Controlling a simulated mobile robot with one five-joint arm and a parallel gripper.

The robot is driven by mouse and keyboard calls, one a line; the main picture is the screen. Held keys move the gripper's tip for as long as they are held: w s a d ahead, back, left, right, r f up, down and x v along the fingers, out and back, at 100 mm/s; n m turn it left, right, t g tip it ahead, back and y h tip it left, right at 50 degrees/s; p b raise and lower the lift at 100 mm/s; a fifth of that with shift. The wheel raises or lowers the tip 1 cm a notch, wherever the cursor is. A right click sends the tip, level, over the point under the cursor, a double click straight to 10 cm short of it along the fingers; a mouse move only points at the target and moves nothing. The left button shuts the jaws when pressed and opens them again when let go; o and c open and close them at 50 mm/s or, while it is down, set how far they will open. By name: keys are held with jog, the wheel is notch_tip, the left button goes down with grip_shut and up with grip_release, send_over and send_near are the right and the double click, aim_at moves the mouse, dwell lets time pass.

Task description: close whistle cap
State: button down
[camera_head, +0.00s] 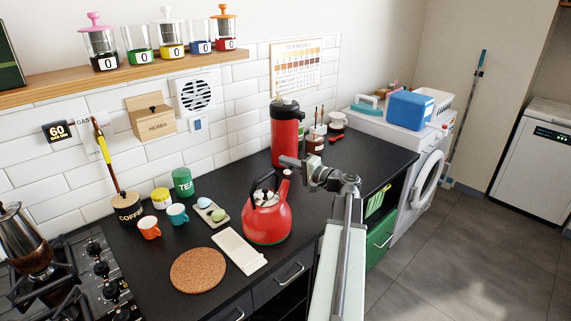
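The red kettle (266,222) stands on the black counter, with its dark handle arched over the top. Its spout (282,190) points up on the right side. A small pale-tipped piece at the spout's top (287,172) looks like the whistle cap. It is too small to tell whether it is open or closed. My gripper (287,161) reaches in from the right and is just above the spout tip. I cannot tell whether it touches the cap. The fingers are seen edge-on, so their opening does not show.
A red flask (286,132) stands close behind my gripper. A white spoon rest (240,251) and a cork mat (198,270) lie in front and left of the kettle. Cups (177,215) and a green tea tin (183,182) stand to the left. The hob (85,275) is at far left.

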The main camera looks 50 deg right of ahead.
aim_at(288, 171)
jog(key=shift+d+f+m+b, duration=0.1)
jog(key=shift+f+m+b, duration=0.45)
jog(key=shift+m, duration=0.7)
jog(key=shift+a+f+m+b, duration=0.1)
jog(key=shift+f+m+b, duration=0.45)
jog(key=shift+m, duration=0.65)
jog(key=shift+d+f+m+b, duration=0.1)
jog(key=shift+f+m+b, duration=0.45)
jog(key=shift+m, duration=0.7)
jog(key=shift+f, duration=0.15)
jog(key=c, duration=1.6)
grip_release()
jog(key=shift+s, duration=0.1)
jog(key=s, duration=0.7)
jog(key=shift+s+d, duration=0.3)
jog(key=shift+d, duration=0.05)
